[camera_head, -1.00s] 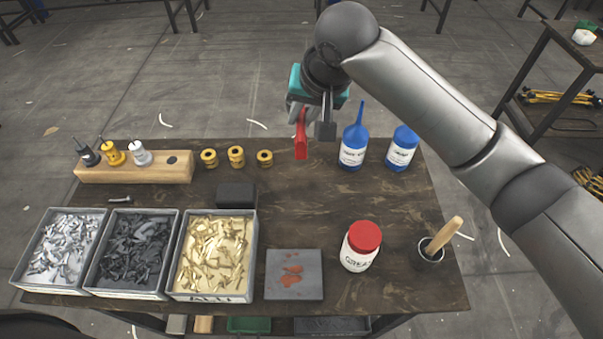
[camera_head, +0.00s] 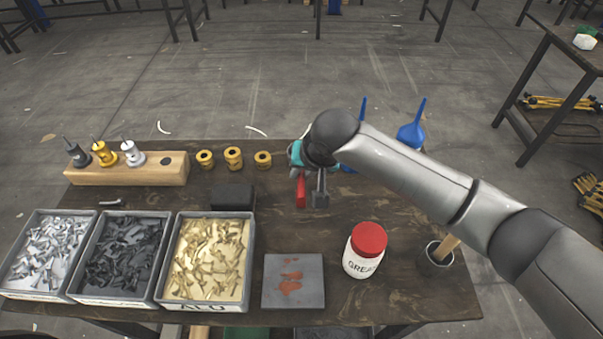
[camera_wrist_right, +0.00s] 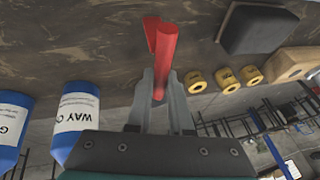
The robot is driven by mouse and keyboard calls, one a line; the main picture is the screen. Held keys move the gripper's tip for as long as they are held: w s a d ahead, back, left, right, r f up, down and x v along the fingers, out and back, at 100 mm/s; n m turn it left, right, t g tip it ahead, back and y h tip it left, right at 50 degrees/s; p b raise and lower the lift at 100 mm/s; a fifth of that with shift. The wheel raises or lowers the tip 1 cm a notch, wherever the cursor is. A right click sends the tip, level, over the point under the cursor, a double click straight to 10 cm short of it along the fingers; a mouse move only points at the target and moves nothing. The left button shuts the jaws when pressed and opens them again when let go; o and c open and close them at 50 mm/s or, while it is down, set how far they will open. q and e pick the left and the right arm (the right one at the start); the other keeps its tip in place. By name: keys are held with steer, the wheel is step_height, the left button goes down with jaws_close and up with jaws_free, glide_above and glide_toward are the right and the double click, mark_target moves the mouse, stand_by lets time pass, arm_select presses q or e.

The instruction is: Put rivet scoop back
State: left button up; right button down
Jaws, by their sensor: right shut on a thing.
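The red rivet scoop (camera_head: 301,193) is held in my right gripper (camera_head: 309,192), over the back middle of the table. It also shows in the right wrist view (camera_wrist_right: 163,55), its handle between the two grey fingers (camera_wrist_right: 160,88), with its far end pointing at the tabletop. I cannot tell whether it touches the wood. My left gripper is not in view.
Blue bottles (camera_head: 411,133) stand behind my right arm. Yellow rings (camera_head: 233,157), a black block (camera_head: 233,196) and a wooden stand (camera_head: 130,170) are to the left. Several rivet bins (camera_head: 206,258), a grey plate (camera_head: 293,283), a grease jar (camera_head: 365,250) and a cup (camera_head: 437,257) sit in front.

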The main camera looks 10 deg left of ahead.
steer(key=c, duration=0.8)
jaws_free()
steer(key=shift+f, duration=0.1)
steer(key=shift+r, duration=0.2)
steer(key=p+v, duration=0.3)
steer(key=v, duration=0.9)
steer(key=shift+p, duration=0.35)
